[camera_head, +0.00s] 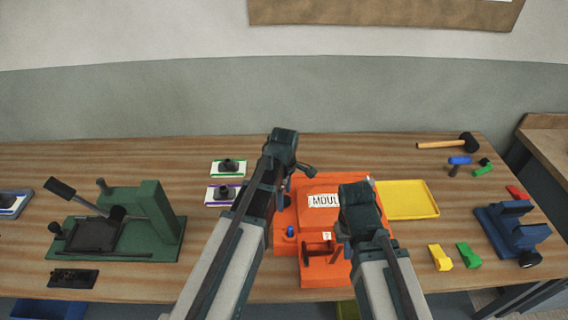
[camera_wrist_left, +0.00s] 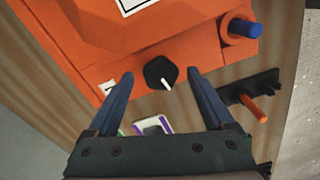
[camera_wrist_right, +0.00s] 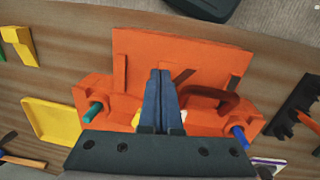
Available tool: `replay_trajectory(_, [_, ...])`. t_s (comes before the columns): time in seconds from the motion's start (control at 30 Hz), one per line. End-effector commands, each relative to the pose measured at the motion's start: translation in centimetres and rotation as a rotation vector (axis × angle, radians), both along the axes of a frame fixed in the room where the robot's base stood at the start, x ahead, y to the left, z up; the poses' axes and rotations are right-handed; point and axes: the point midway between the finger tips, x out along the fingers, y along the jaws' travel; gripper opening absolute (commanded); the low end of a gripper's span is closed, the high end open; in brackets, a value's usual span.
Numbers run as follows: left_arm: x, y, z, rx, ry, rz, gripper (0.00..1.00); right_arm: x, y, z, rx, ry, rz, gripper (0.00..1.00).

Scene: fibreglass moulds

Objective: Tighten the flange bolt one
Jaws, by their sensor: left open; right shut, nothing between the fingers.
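The orange mould (camera_head: 335,262) with a white label sits on the wooden bench, in the middle of the head view. In the left wrist view, a black round bolt head or knob (camera_wrist_left: 159,71) with a white mark stands on the mould's flange. My left gripper (camera_wrist_left: 166,73) is open, its blue fingers on either side of the knob in that view; contact cannot be told. My right gripper (camera_wrist_right: 161,73) is shut and empty, in front of the mould in the right wrist view. My arms hide parts of the mould in the head view.
A blue pin (camera_wrist_left: 243,28) and a brown handle (camera_wrist_right: 217,101) are on the mould. A yellow tray (camera_head: 408,201) lies to its right, a green press (camera_head: 150,213) far left. A mallet (camera_head: 448,143) and blue vise (camera_head: 512,232) are at the right.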

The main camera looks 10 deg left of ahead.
Motion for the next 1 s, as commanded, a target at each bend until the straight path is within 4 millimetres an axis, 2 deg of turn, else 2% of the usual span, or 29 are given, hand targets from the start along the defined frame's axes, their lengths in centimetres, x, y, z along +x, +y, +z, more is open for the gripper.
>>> replay_trajectory(0.27, [0.0, 0.0, 0.2, 0.001, 0.001, 0.329, 0.86, 0.0, 0.0, 0.2, 0.0, 0.0, 0.0, 0.0])
replay_trajectory(0.3, [0.0, 0.0, 1.7, 0.001, 0.001, 0.321, 0.86, 0.0, 0.0, 1.7, 0.0, 0.0, 0.0, 0.0])
replay_trajectory(0.4, [-0.1, 0.0, 3.3, 0.001, 0.001, 0.318, 0.86, 0.0, 0.0, 3.4, 0.0, 0.0, 0.0, 0.0])
replay_trajectory(1.0, [-0.1, 0.0, 11.9, 0.001, 0.001, 0.315, 0.86, 0.0, 0.0, 11.9, 0.0, 0.0, 0.0, 0.0])
